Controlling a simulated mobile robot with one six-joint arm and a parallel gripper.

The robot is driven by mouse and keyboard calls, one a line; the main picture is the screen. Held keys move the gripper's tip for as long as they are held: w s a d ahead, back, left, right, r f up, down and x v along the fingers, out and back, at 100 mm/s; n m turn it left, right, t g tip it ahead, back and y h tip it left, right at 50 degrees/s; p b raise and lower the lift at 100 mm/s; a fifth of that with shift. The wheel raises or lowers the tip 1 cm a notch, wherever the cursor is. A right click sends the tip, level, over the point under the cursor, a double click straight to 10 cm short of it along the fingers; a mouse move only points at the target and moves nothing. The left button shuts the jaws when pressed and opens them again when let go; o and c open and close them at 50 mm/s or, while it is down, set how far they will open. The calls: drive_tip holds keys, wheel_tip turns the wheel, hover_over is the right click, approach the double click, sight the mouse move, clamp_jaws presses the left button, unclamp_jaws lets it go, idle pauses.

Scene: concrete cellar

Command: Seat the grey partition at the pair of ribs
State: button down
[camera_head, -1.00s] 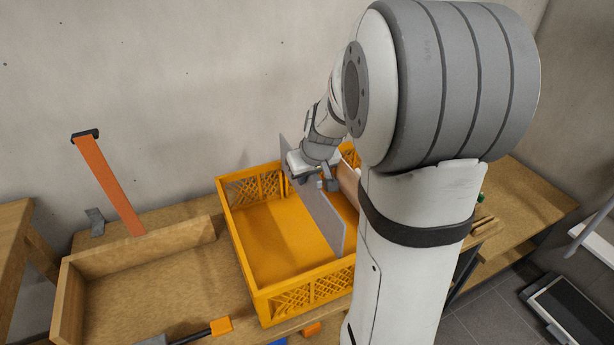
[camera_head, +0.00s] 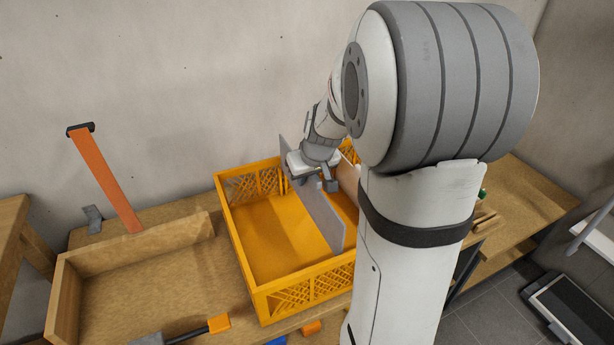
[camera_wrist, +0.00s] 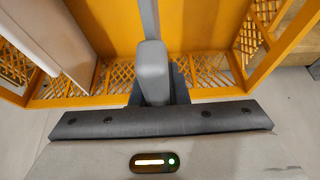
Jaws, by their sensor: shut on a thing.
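The grey partition (camera_head: 325,216) is a thin upright panel inside the yellow crate (camera_head: 262,302), running from the far wall towards the near wall. Its far corner stands above the rim. My gripper (camera_head: 322,182) is shut on its upper edge. In the wrist view a grey finger (camera_wrist: 153,72) covers part of the edge, and the partition (camera_wrist: 149,18) shows as a narrow strip beyond it. A rib-like upright (camera_head: 285,184) shows on the far wall beside the partition. The partition's lower edge and the near-wall ribs cannot be made out clearly.
A pale object (camera_head: 349,178) is right of the partition, partly hidden by my arm. A wooden tray (camera_head: 62,300) stands left of the crate, with an orange upright strip (camera_head: 108,180) behind it. The crate's left part is empty.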

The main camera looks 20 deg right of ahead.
drive_tip(key=shift+f+b, duration=3.5)
drive_tip(key=shift+f, duration=0.2)
drive_tip(key=c, duration=1.3)
unclamp_jaws()
drive_tip(key=p+v, duration=0.1)
drive_tip(key=v, duration=0.7)
wheel_tip(320, 180, up, 5)
drive_tip(key=p, duration=0.4)
hover_over(307, 209)
drive_tip(key=s, duration=0.3)
drive_tip(key=shift+w+d, duration=0.15)
drive_tip(key=shift+w, duration=0.1)
drive_tip(key=shift+b, duration=0.3)
